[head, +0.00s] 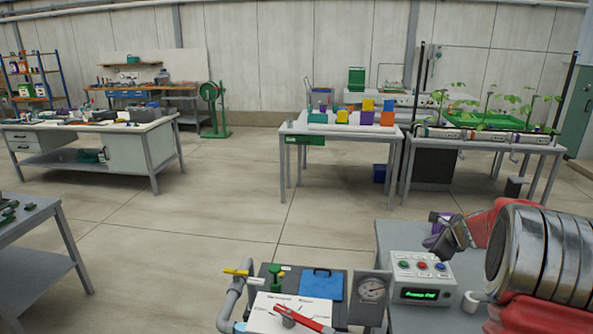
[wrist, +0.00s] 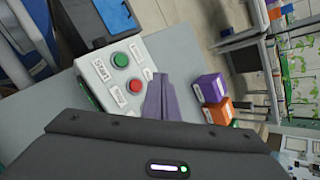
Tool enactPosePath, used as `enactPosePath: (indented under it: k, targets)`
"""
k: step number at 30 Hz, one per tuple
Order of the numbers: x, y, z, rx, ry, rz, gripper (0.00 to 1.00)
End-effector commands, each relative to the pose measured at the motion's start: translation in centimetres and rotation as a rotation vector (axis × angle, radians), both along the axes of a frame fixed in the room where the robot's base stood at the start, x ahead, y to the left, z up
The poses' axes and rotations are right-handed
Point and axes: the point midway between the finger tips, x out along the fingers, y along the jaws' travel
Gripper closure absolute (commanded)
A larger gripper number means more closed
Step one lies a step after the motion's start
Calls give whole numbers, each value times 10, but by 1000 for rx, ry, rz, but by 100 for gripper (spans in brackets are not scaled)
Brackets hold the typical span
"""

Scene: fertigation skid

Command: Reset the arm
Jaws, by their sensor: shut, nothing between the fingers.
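My gripper (head: 440,244) is shut and empty at the right of the head view, just above and behind a white control box. In the wrist view its closed fingers (wrist: 165,85) point towards the bench beside the box. The control box (head: 408,293) has green, red and blue buttons and a lit green display, whose text is too small to read surely. The wrist view shows the box (wrist: 98,75) with a green and a red button; the fingers cover part of it. I cannot tell whether the fingers touch it.
A purple cube (wrist: 209,87) and an orange cube (wrist: 217,112) stand right of my fingers. A pressure gauge (head: 371,290), a pipe with a yellow-handled valve (head: 237,272) and a blue clipboard (head: 322,284) lie left of the box. Open floor (head: 230,200) lies beyond.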

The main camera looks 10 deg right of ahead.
Motion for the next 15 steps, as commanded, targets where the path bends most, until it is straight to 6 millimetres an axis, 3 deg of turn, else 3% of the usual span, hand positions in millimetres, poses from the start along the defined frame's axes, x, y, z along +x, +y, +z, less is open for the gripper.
enactPosePath:
  k: [5, 10, 15]
  targets:
    - [-5, 8, -7, -68, 27, 109, 100]
    - [-32, 28, -37, -151, 113, 288, 100]
    - [-65, 56, -44, -250, 181, 492, 100]
